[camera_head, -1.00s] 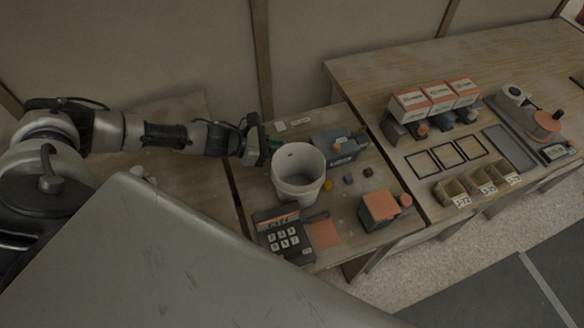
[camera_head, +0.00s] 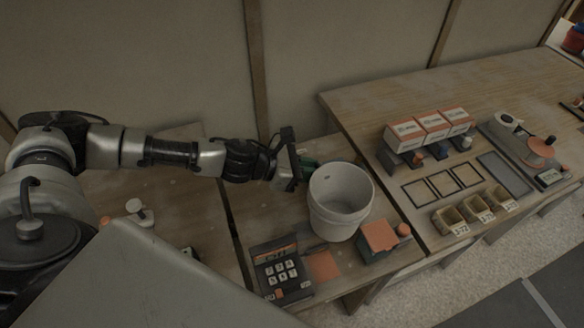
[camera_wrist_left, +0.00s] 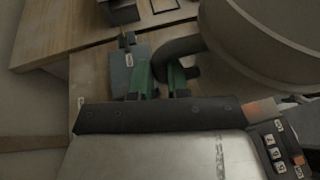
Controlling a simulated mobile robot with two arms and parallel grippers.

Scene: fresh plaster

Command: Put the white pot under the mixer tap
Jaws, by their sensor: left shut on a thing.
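The white pot (camera_head: 341,212) is an open, upright bucket shape in the middle of the head view. My left gripper (camera_head: 308,167), with green fingers, is at the pot's left side and shut on its dark curved handle (camera_wrist_left: 182,47), which shows in the left wrist view. The pot also shows there (camera_wrist_left: 255,40) at the upper right. It appears raised above the small bench (camera_head: 255,215). I cannot clearly make out a mixer tap. A blue-grey device (camera_wrist_left: 133,68) shows beyond the fingers in the wrist view; the pot hides it in the head view. My right gripper is not in view.
An orange-topped box (camera_head: 380,238) stands close to the pot's right. A keypad device (camera_head: 280,270) and an orange square (camera_head: 323,265) lie in front. The right table (camera_head: 365,100) holds labelled boxes (camera_head: 428,130), black frames (camera_head: 442,184) and small bins (camera_head: 474,211).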

